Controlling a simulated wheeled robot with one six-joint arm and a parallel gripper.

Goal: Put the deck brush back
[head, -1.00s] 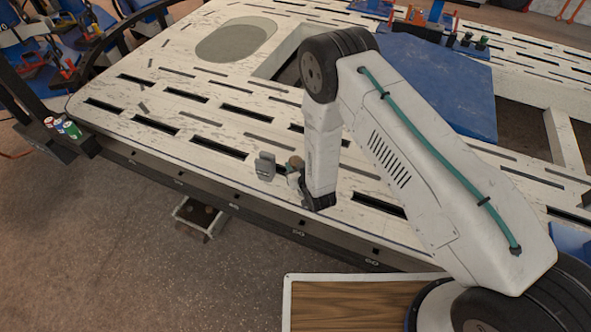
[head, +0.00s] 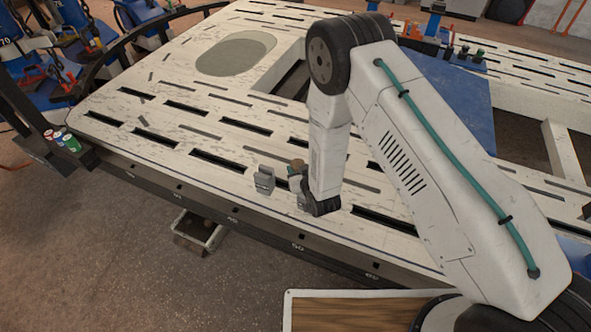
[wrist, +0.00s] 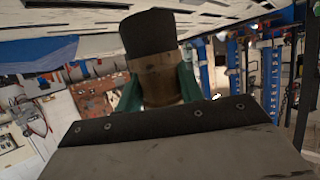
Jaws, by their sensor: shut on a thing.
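My gripper (head: 296,177) is over the near edge of the slotted bench, small in the head view and partly hidden by my arm. In the wrist view, the green jaws of my gripper (wrist: 160,88) are shut on the two sides of a pale brown, wood-like band. This band and a dark, blunt cylinder on it seem to be part of the deck brush (wrist: 158,35). In the head view, only a small brown end of the brush (head: 298,162) shows. A grey upright block (head: 264,180), perhaps a holder, stands on the bench just left of my gripper.
The pale slotted bench (head: 170,118) has an oval recess (head: 235,54) and a square opening. A blue panel (head: 450,95) lies behind my arm. Coloured cans (head: 70,142) stand on a ledge at left. A tray (head: 198,232) hangs below the front edge.

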